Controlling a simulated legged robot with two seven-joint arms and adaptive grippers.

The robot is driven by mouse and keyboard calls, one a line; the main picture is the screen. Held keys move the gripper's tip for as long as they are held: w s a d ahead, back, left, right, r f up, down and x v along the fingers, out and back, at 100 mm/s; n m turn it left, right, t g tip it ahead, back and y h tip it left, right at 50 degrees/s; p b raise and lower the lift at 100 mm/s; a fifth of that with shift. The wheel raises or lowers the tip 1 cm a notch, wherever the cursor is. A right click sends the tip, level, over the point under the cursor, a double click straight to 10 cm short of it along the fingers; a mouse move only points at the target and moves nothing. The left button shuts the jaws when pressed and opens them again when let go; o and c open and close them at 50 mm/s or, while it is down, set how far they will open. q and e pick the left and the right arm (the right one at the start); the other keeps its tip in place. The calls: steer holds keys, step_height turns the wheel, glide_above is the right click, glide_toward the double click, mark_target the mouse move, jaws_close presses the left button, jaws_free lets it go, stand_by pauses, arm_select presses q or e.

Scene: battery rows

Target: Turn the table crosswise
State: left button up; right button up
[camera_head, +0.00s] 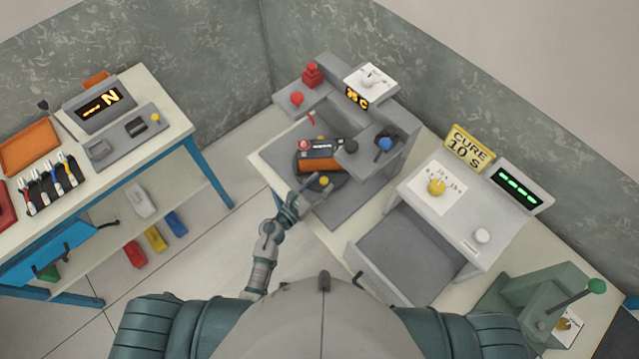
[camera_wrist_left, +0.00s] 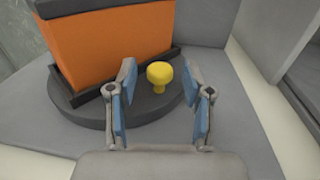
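The turntable is a dark grey disc on the grey station; its rim shows in the left wrist view (camera_wrist_left: 95,122). A battery (camera_head: 320,158) with an orange side and dark top sits on it, and its orange side also fills the upper left of the left wrist view (camera_wrist_left: 120,40). A yellow knob (camera_head: 323,181) stands near the disc's edge, also seen in the left wrist view (camera_wrist_left: 160,76). My left gripper (camera_wrist_left: 165,92) is open, its blue-padded fingers on either side of the knob's near side, with gaps. My right gripper is out of view.
Side blocks with a red knob (camera_head: 297,98) and a blue knob (camera_head: 385,143) flank the station. A grey cure bench (camera_head: 440,215) and green press (camera_head: 530,300) stand to the right. A parts table (camera_head: 165,125) is at left, with clear floor between.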

arm_select(q)
steer(key=shift+s+a, duration=0.1)
steer(key=v, duration=1.1)
steer(key=shift+s+a, duration=0.25)
steer(key=shift+s, duration=0.1)
